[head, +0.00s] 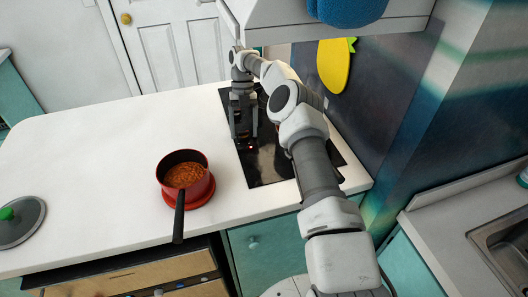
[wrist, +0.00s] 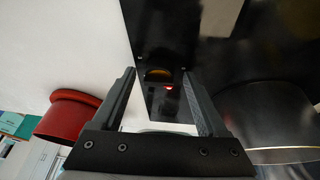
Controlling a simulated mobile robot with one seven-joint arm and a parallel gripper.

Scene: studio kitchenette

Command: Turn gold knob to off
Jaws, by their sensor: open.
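The gold knob (wrist: 158,74) shows in the wrist view on the black cooktop, between my open fingers and a little beyond their tips. A small red light (wrist: 168,87) glows beside it, and it also shows in the head view (head: 250,148). In the head view the black cooktop (head: 272,168) lies in the white counter, and I cannot make out the knob there. My gripper (head: 244,138) points down over the cooktop, close to the light. It is open and empty; its fingers also show in the wrist view (wrist: 165,88). The knob's exact turn angle is unclear.
A red pot (head: 186,190) of orange-brown food stands on a red base left of the cooktop, its dark handle toward the front. A grey lid (head: 22,222) lies at far left. A dark rounded object (wrist: 265,110) is close right in the wrist view.

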